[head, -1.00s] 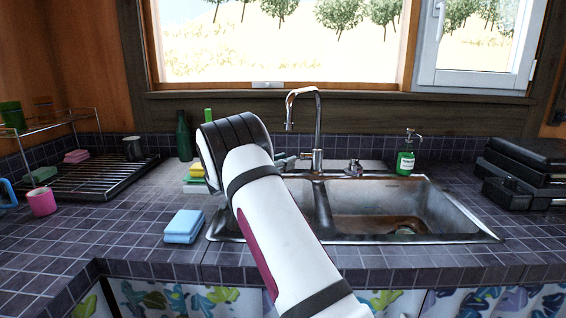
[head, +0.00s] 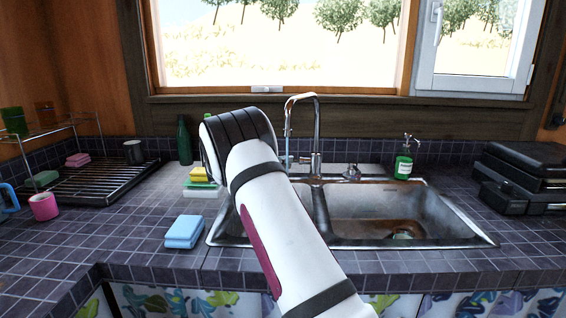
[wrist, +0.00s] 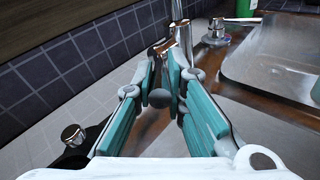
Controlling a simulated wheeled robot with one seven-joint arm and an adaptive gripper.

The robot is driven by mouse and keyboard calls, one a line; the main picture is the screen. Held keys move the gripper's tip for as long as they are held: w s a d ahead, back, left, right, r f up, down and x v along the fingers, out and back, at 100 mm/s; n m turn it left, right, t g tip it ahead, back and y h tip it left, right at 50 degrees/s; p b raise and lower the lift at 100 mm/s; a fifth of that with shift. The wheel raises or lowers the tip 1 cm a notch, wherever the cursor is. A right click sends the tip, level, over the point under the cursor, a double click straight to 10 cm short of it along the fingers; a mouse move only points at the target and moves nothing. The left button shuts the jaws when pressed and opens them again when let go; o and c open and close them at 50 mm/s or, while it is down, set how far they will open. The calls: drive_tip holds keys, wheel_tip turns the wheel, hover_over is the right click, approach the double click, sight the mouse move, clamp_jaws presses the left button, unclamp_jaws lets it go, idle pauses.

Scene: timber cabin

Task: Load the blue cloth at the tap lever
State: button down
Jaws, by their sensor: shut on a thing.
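The blue cloth (head: 183,231), a folded light blue block, lies on the tiled counter left of the sink, apart from my gripper. The chrome tap (head: 318,125) stands behind the sink. In the wrist view, my gripper (wrist: 172,68) is at the tap base, its teal fingers close together on the tap lever (wrist: 160,49). The lever is mostly hidden by the fingers. In the head view my own wrist hides most of the gripper. A thin pale blue vertical streak shows under the spout; I cannot tell whether it is water.
A yellow sponge (head: 200,174), a dark bottle (head: 185,140), a drying rack (head: 95,181) and a pink mug (head: 44,206) are left.

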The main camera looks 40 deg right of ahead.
drive_tip(key=c, duration=1.6)
unclamp_jaws()
drive_tip(key=a+r, duration=0.1)
drive_tip(key=a, duration=1.1)
drive_tip(key=shift+s+r, duration=0.35)
drive_tip(key=shift+s, duration=0.05)
